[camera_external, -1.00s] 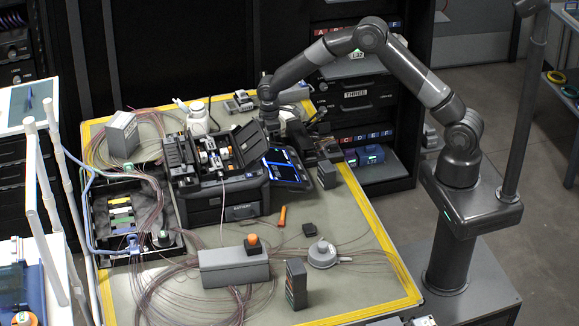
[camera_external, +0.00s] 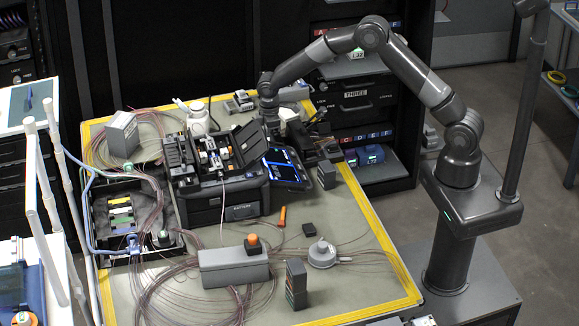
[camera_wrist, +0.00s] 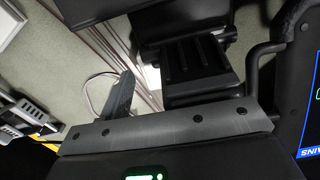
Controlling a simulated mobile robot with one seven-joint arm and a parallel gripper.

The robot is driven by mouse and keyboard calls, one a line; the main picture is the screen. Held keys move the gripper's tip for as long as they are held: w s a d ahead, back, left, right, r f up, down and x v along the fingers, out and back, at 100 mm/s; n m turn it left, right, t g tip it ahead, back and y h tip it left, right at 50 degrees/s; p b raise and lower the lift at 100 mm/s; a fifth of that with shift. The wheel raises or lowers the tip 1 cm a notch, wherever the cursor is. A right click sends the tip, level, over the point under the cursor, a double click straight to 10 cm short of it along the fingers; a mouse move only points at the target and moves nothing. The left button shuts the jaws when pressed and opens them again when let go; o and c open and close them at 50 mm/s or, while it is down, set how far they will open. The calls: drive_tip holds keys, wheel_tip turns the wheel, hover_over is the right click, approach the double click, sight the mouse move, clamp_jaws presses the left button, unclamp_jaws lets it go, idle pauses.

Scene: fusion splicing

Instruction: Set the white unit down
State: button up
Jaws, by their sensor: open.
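A small white unit (camera_external: 288,114) shows beside my gripper (camera_external: 271,122) at the back right of the table, behind the splicer. In the wrist view, a narrow strip of the white unit (camera_wrist: 152,78) shows between the fingers of my gripper (camera_wrist: 148,88). The fingers stand apart: a plain dark grey one at left and a black ribbed one at right. Most of the unit is hidden behind the right finger and the gripper body. I cannot tell whether it rests flat.
The black splicer (camera_external: 222,190) with its raised screen (camera_external: 287,166) stands close in front of my gripper. A white bottle (camera_external: 198,120) stands to the left. A grey box (camera_external: 122,134) is at the back left. Bare mat (camera_external: 330,215) shows at the right.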

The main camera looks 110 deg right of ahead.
wheel_tip(320, 180, up, 11)
drive_tip(key=s+a+r+t+h, duration=0.1)
drive_tip(key=s+a+r, duration=0.3)
drive_tip(key=a+r, duration=0.6)
drive_tip(key=s+a+r+t, duration=0.1)
drive_tip(key=s+a+r, duration=0.2)
drive_tip(key=a+r, duration=0.6)
drive_tip(key=s+a+t, duration=0.1)
drive_tip(key=s+a, duration=0.8)
drive_tip(key=s, duration=0.2)
drive_tip(key=s+a+t+y, duration=0.1)
drive_tip(key=s+a+t, duration=0.1)
drive_tip(key=s+a, duration=0.7)
drive_tip(key=shift+s+f+t, duration=0.25)
drive_tip(key=shift+s+t, duration=0.05)
drive_tip(key=shift+s, duration=0.95)
